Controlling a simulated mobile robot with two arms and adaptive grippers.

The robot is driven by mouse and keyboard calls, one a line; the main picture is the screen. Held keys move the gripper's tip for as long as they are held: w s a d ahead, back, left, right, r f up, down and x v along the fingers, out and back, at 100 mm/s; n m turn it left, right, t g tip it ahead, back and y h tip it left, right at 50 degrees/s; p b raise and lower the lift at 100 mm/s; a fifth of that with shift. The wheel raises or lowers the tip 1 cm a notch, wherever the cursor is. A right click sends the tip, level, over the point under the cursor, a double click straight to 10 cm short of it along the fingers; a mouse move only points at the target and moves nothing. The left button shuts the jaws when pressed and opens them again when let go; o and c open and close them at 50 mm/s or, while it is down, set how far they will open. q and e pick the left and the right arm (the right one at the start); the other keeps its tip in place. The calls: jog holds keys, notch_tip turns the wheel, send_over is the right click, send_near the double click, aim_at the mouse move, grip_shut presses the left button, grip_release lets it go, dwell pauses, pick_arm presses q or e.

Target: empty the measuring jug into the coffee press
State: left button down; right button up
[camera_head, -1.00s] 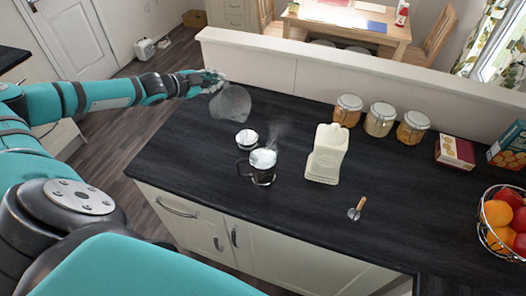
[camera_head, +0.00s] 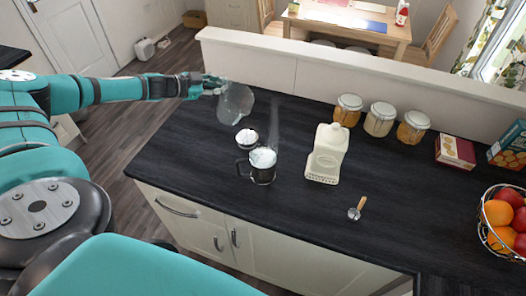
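The measuring jug (camera_head: 236,104) is clear and looks tilted, above the back left of the dark counter. My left gripper (camera_head: 213,86) is at its left side and appears closed on it; the fingers are small, and the grip is partly hidden. I cannot make out any liquid in the jug. The coffee press (camera_head: 262,174) stands upright on the counter, in front and to the right of the jug, apart from it. It is dark, with a handle at left and a whitish top. Faint steam rises above it. My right gripper is out of view.
A small round item with a white top (camera_head: 246,138) stands just behind the press. A wooden-handled scoop (camera_head: 357,208), several lidded jars (camera_head: 380,119), boxes (camera_head: 455,152) and a fruit basket (camera_head: 503,219) are farther right. The left counter is clear.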

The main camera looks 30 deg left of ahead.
pick_arm(q)
jog(key=shift+w+a+f+n+g+h+b, duration=0.2)
jog(key=shift+w+a+f+n+h+b, duration=0.15)
jog(key=shift+w+f+n+h, duration=0.45)
jog(key=shift+w+a+f+n+g+h+b, duration=0.2)
jog(key=shift+w+f+n+h+b, duration=0.1)
jog(key=shift+w+f+n+h, duration=0.45)
